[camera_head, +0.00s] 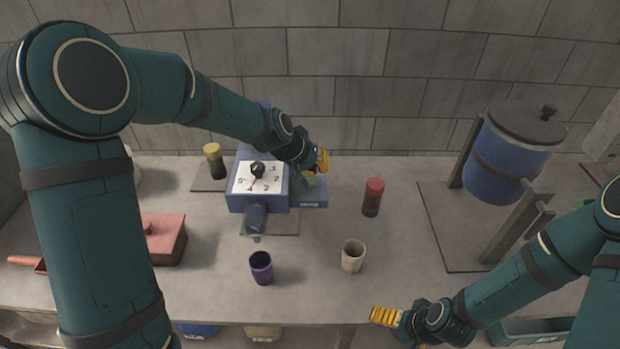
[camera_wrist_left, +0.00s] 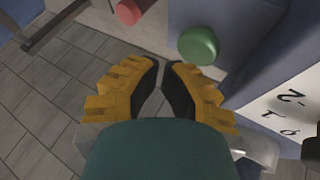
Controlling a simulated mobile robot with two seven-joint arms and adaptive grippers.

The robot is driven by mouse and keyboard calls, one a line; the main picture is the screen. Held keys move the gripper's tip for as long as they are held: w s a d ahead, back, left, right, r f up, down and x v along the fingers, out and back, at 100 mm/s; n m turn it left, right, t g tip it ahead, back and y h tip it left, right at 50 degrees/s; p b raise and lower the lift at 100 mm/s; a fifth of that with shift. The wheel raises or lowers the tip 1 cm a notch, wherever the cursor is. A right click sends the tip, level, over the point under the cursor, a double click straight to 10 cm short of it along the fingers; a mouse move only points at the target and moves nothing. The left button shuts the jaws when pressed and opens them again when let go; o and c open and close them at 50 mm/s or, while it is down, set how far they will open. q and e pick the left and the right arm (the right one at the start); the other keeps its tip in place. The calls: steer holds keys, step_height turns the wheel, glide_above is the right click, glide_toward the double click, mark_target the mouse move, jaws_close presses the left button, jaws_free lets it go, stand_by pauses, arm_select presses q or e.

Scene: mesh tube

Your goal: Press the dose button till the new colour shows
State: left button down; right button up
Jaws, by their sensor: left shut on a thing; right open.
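The blue dosing machine (camera_head: 240,200) stands on the table, its white dial (camera_head: 243,184) facing up with numbers, a dark knob and a red pointer near the 4. A round green button (camera_head: 310,181) sits on the ledge to the right of the dial; it also shows in the left wrist view (camera_wrist_left: 199,46). My left gripper (camera_head: 322,160) is just behind the button. In the left wrist view its yellow fingers (camera_wrist_left: 164,66) are together, beside the button and seemingly apart from it; nothing shows between them. My right gripper (camera_head: 386,316) is open, at the table's front edge.
A purple cup (camera_head: 261,268) and a cream cup (camera_head: 352,257) stand in front. A red-topped jar (camera_head: 372,197) is right of the machine, a yellow-topped jar (camera_head: 214,161) left. A red box (camera_head: 163,240) sits left; a blue tank (camera_head: 505,165) stands right.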

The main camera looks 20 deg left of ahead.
mark_target(316, 177)
arm_select(q)
steer(key=shift+f, duration=0.15)
stand_by(0.5)
steer(key=shift+f+b, duration=0.3)
steer(key=shift+b, duration=0.2)
steer(key=shift+f+b, duration=0.75)
steer(key=shift+f, duration=0.1)
stand_by(0.8)
steer(key=shift+r, duration=0.2)
steer(key=shift+r+p, duration=0.9)
steer(key=shift+r, duration=0.15)
steer(key=shift+r+p, duration=1.95)
steer(key=shift+r, duration=0.65)
steer(key=shift+f, duration=0.1)
